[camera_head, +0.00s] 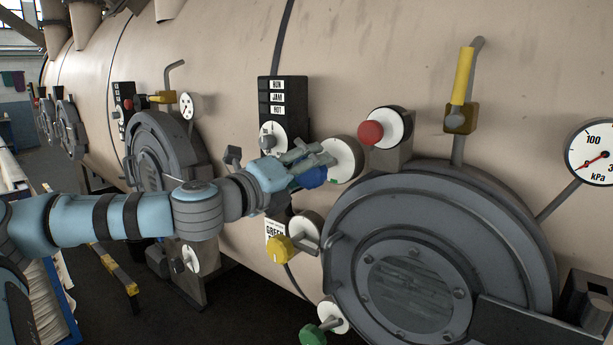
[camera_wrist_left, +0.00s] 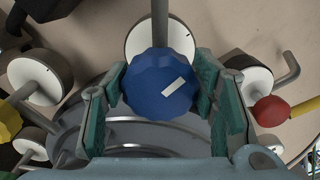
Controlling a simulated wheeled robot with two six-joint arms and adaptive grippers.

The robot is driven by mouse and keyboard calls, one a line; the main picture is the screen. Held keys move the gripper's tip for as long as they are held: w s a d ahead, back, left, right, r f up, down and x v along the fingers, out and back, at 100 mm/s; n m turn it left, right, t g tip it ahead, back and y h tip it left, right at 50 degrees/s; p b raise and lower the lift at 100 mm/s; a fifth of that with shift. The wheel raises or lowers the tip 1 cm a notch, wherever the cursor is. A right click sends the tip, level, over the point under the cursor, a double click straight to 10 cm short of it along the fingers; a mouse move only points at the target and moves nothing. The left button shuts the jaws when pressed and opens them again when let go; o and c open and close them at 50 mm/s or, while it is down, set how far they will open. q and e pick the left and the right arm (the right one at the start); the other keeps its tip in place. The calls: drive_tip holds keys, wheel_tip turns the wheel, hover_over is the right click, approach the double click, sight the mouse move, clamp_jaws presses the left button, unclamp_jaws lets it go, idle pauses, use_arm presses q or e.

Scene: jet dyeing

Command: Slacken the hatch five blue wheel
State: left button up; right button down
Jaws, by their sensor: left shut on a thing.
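The blue wheel (camera_head: 314,179) has a lobed rim and sits in front of a white round dial (camera_head: 345,158) on the vessel wall, beside the near hatch (camera_head: 420,270). In the left wrist view the blue wheel (camera_wrist_left: 157,84) shows face on with a white bar mark, tilted up to the right. My left gripper (camera_head: 318,162) is shut on the wheel. In the wrist view its green-padded fingers (camera_wrist_left: 160,88) stand on both sides of the rim. No hatch number is readable. My right gripper is not in view.
A red knob (camera_head: 370,132) is close right of the left gripper, with a yellow-handled valve (camera_head: 462,80) and gauge (camera_head: 592,152) beyond. A yellow wheel (camera_head: 279,249) and green wheel (camera_head: 313,334) lie below. A black switch panel (camera_head: 284,98) is above.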

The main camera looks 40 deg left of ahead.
use_arm(q)
drive_tip(key=shift+d+f+m+b, duration=0.1)
drive_tip(key=shift+m+b, duration=0.2)
drive_tip(key=shift+m, duration=0.6)
drive_tip(key=o, duration=1.2)
drive_tip(key=shift+c, duration=0.2)
wheel_tip(320, 180, up, 10)
drive_tip(key=shift+s+d+r, duration=0.1)
drive_tip(key=shift+r, duration=0.1)
drive_tip(key=shift+a+f, duration=0.15)
drive_tip(key=shift+a, duration=0.1)
